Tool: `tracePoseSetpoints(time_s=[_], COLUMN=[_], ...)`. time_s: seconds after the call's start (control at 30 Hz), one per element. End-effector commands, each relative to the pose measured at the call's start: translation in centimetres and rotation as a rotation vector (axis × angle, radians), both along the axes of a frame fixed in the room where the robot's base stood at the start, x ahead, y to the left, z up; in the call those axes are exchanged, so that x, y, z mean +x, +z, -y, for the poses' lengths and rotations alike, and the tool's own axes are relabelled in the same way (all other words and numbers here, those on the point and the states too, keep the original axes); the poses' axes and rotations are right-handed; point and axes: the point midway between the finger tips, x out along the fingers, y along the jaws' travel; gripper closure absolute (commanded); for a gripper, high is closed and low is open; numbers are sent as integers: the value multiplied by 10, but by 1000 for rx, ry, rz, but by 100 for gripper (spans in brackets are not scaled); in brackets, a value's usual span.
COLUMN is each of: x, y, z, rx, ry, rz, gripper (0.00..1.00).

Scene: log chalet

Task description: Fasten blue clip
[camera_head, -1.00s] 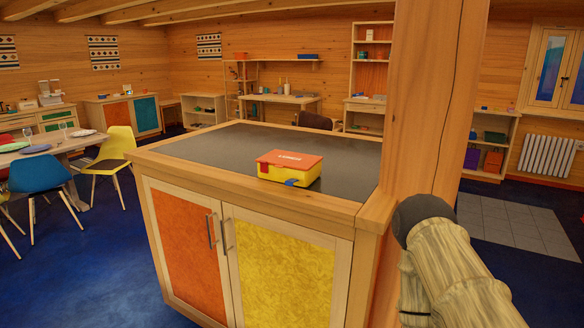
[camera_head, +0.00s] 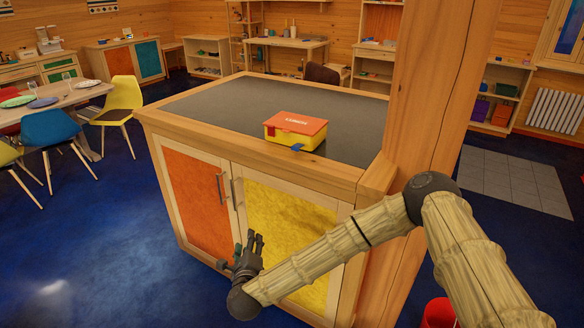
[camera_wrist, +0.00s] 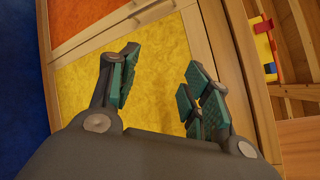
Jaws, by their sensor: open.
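A lunch box (camera_head: 290,134) with an orange-red lid and yellow body sits on the dark top of a wooden cabinet. Its blue clip (camera_head: 298,148) sticks out at the lower front edge, apparently swung outward from the box. In the wrist view the box (camera_wrist: 263,45) is at the upper right, with the blue clip (camera_wrist: 270,68) on its near side. My gripper (camera_head: 252,238) is open and empty in front of the cabinet doors, below and left of the box. The wrist view also shows my gripper (camera_wrist: 160,85) with its fingers spread before the yellow door.
The cabinet top (camera_head: 215,105) is clear around the box. A thick wooden post (camera_head: 440,90) rises at the cabinet's right corner, close to my arm. Door handles (camera_head: 233,193) stick out near my gripper. A red bucket (camera_head: 438,313) stands on the floor at lower right.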

Motion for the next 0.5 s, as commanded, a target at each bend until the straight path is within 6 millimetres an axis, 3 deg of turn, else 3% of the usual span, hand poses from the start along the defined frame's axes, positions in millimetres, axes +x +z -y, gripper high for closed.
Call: tracePoseSetpoints(time_s=[0.03, 0.2, 0.33, 0.5], x=[23, 80, 105, 117], y=[39, 133, 178, 202], z=[3, 31, 58, 77], rx=[118, 503, 709, 832], ry=[-93, -376, -530, -624], rz=[38, 174, 261, 322], gripper=[52, 52, 52, 52])
